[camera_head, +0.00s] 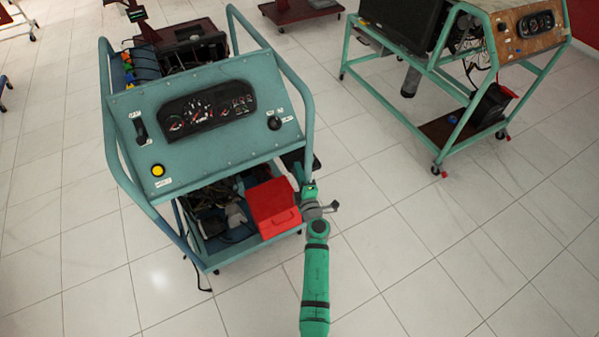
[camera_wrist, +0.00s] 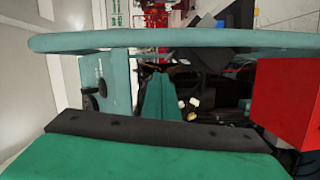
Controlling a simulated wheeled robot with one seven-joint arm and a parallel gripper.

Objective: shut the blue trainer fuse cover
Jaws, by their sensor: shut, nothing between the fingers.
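The blue trainer (camera_head: 205,150) is a teal-blue frame with a sloping gauge panel. At its right side a dark flat piece (camera_head: 312,162) stands out beside the rail. It may be the fuse cover, but I cannot tell its shape or how far open it is. My gripper (camera_head: 299,174) is close to this piece, small and partly lost against the frame. It looks shut and empty; I cannot tell whether it touches anything. In the wrist view the trainer's rail (camera_wrist: 180,40) crosses the top and its panel side (camera_wrist: 108,82) is at left.
A red box (camera_head: 273,205) sits on the trainer's lower shelf among dark cables and shows at right in the wrist view (camera_wrist: 288,100). A second trainer (camera_head: 470,60) with a wooden panel stands at upper right. Tiled floor (camera_head: 400,215) is clear between and in front.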

